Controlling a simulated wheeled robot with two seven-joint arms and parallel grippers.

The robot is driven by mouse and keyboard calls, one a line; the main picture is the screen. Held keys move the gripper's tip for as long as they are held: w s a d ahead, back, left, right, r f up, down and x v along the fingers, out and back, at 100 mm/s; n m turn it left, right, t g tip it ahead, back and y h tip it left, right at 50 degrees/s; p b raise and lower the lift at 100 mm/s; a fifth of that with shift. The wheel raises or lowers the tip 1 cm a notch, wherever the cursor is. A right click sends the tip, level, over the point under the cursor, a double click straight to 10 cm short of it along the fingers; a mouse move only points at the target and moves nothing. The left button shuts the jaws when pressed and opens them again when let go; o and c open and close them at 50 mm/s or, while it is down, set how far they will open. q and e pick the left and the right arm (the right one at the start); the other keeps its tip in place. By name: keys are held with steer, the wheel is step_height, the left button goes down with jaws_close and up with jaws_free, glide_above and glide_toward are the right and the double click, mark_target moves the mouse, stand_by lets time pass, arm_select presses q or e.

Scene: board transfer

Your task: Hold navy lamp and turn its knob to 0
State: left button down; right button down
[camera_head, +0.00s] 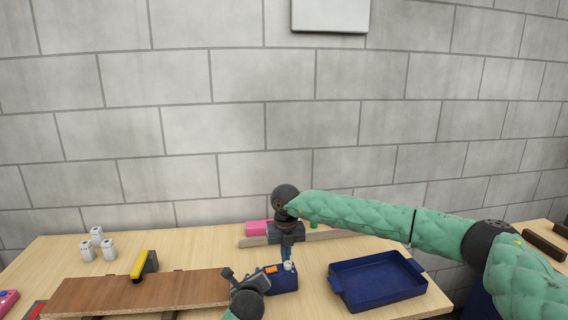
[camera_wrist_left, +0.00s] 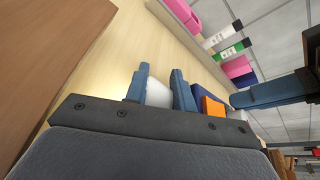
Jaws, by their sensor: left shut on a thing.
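The navy lamp (camera_head: 284,284) stands on the table, a box with an orange patch (camera_head: 270,269) and a small white part (camera_head: 288,266) on top. In the left wrist view the navy lamp (camera_wrist_left: 197,95) is just right of my fingers, partly hidden. My left gripper (camera_head: 232,280) is at its left side. In the left wrist view my left gripper (camera_wrist_left: 160,88) is shut on a white piece (camera_wrist_left: 158,93), which looks like the knob; its marking is not readable. My right gripper (camera_head: 288,254) points down at the lamp's top; its grip is unclear.
A navy tray (camera_head: 375,281) lies to the right. Several white containers (camera_head: 97,243) stand at the back left. A pink block (camera_head: 257,228) lies behind a wooden strip (camera_head: 325,236).

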steer(key=shift+s+a, duration=0.15)
steer(key=shift+a, duration=0.05)
stand_by(0.4)
steer(key=shift+a, duration=0.1)
steer(key=shift+w+a, duration=0.1)
steer(key=shift+w, duration=0.3)
step_height(320, 180, up, 6)
stand_by(0.5)
